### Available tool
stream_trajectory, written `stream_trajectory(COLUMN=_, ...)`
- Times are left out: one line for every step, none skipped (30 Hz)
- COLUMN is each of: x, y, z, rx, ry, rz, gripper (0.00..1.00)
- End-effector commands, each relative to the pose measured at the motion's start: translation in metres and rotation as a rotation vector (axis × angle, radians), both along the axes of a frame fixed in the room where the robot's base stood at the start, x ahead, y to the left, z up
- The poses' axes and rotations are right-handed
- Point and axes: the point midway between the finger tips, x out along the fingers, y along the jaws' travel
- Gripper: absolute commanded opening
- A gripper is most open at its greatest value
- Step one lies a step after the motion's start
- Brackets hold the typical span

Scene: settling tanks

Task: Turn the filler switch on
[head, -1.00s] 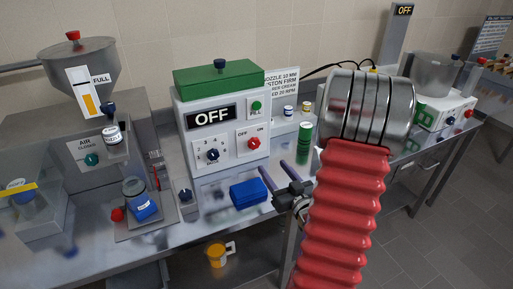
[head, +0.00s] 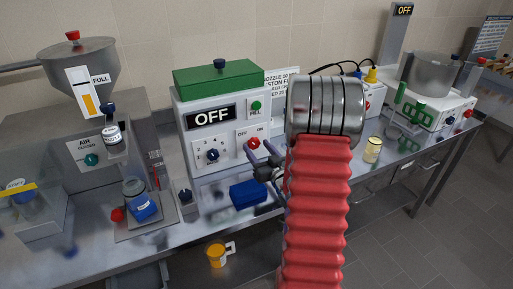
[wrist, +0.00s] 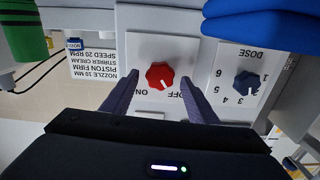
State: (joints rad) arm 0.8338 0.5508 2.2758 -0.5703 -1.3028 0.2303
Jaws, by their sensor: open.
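The filler is a white machine (head: 185,128) with a green top, and its display (head: 210,117) reads OFF. Its red rotary switch (head: 254,143) sits on the front between OFF and ON labels. The wrist view, upside down, shows the red knob (wrist: 160,76) with its pale mark toward OFF. My gripper (head: 260,148) is open and empty in front of the switch panel. In the wrist view my gripper's fingers (wrist: 160,74) stand apart on either side of the knob; I cannot tell whether they touch it.
The dose knob (head: 212,155) is left of the switch and the green FILL button (head: 256,105) is above it. A blue block (head: 247,193) lies on the bench below. A yellowish jar (head: 372,149) stands right of my arm. A hopper (head: 78,72) stands left.

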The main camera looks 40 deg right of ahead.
Motion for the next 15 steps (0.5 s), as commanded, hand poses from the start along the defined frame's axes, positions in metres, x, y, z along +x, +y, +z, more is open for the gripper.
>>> stream_trajectory(x=0.0047, y=-0.0009, z=0.0001, rx=-0.001, ry=-0.001, rz=0.001, gripper=0.54)
stream_trajectory(x=0.0066, y=-0.0016, z=0.0001, rx=0.0, ry=-0.001, rz=0.001, gripper=0.54)
stream_trajectory(x=0.0084, y=-0.0023, z=-0.0001, rx=0.0, ry=-0.001, rz=0.001, gripper=0.54)
stream_trajectory(x=0.0095, y=-0.0026, z=-0.0002, rx=0.0, ry=0.0, rz=0.0, gripper=0.54)
stream_trajectory(x=0.0102, y=-0.0029, z=-0.0003, rx=0.0, ry=0.0, rz=0.0, gripper=0.54)
stream_trajectory(x=0.0109, y=-0.0031, z=-0.0003, rx=0.0, ry=0.0, rz=0.0, gripper=0.54)
stream_trajectory(x=0.0111, y=-0.0031, z=-0.0003, rx=0.0, ry=0.0, rz=0.0, gripper=0.54)
stream_trajectory(x=0.0112, y=-0.0032, z=-0.0003, rx=0.0, ry=0.0, rz=0.0, gripper=0.54)
stream_trajectory(x=0.0112, y=-0.0032, z=-0.0002, rx=0.0, ry=0.0, rz=0.0, gripper=0.54)
stream_trajectory(x=0.0111, y=-0.0031, z=-0.0002, rx=0.0, ry=0.0, rz=0.0, gripper=0.54)
stream_trajectory(x=0.0111, y=-0.003, z=-0.0002, rx=0.0, ry=0.0, rz=0.0, gripper=0.54)
stream_trajectory(x=0.011, y=-0.003, z=-0.0001, rx=0.0, ry=0.0, rz=0.0, gripper=0.54)
stream_trajectory(x=0.011, y=-0.003, z=-0.0001, rx=0.0, ry=0.0, rz=0.0, gripper=0.54)
stream_trajectory(x=0.011, y=-0.0029, z=-0.0001, rx=0.0, ry=0.0, rz=0.0, gripper=0.52)
stream_trajectory(x=0.011, y=-0.0029, z=-0.0001, rx=0.0, ry=0.0, rz=0.0, gripper=0.49)
